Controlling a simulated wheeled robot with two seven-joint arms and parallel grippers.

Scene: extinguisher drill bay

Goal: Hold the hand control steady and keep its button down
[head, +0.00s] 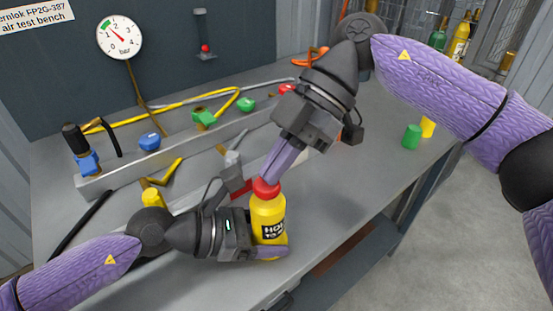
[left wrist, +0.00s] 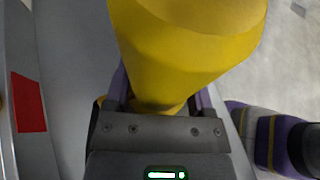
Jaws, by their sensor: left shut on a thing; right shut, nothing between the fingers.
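The hand control (head: 268,210) is a yellow upright body with a black "HOLD TO..." label and a red button (head: 266,188) on top. My left gripper (head: 268,248) is shut around its lower part, just above the bench. In the left wrist view the yellow control (left wrist: 185,50) fills the space between the fingers of my left gripper (left wrist: 160,98). My right gripper (head: 270,174) is shut and empty, pointing down from above. Its fingertips are at the red button and appear to touch it. How far the button is pressed in cannot be told.
The grey bench (head: 345,205) carries a rail (head: 190,155) with coloured valves and yellow hoses behind the control. A pressure gauge (head: 119,37) hangs on the back panel.

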